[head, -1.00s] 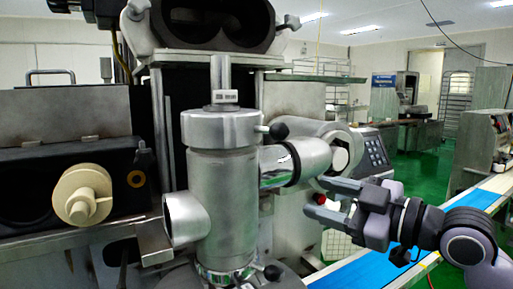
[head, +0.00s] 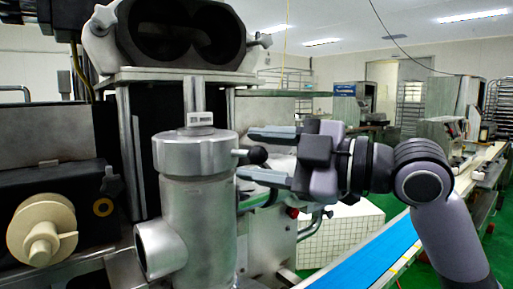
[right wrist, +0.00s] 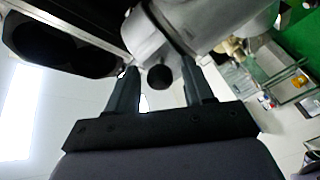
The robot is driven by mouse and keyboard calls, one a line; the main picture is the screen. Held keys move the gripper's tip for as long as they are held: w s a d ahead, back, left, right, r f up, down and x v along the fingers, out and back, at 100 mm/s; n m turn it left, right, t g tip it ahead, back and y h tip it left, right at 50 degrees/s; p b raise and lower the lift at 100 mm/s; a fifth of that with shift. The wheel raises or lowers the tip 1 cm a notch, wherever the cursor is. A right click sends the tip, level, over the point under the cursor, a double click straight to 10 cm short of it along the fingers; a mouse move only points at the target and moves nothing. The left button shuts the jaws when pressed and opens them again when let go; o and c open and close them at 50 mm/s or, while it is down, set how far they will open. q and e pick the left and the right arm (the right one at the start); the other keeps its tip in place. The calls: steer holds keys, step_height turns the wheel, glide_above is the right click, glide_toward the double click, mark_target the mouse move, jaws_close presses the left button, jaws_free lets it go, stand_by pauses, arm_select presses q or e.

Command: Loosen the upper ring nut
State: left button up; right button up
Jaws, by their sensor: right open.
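The upper ring nut (head: 190,154) is a grey metal collar around the top of the upright steel cylinder (head: 198,215). A short handle with a round black knob (head: 257,155) sticks out from its right side. My right gripper (head: 246,152) is open, one finger above and one below the knob in the head view. In the right wrist view the knob (right wrist: 160,77) shows between the two fingers (right wrist: 158,75), with space on both sides. I cannot tell whether a finger touches the ring nut. My left gripper is not in view.
A twin-bore metal housing (head: 185,35) stands above and behind the cylinder. A cream-coloured spool-shaped part (head: 42,230) is at the left. A blue conveyor belt (head: 375,255) runs along the lower right.

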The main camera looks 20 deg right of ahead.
steer(key=shift+w+a, duration=0.3)
steer(key=shift+a, duration=0.05)
jaws_close()
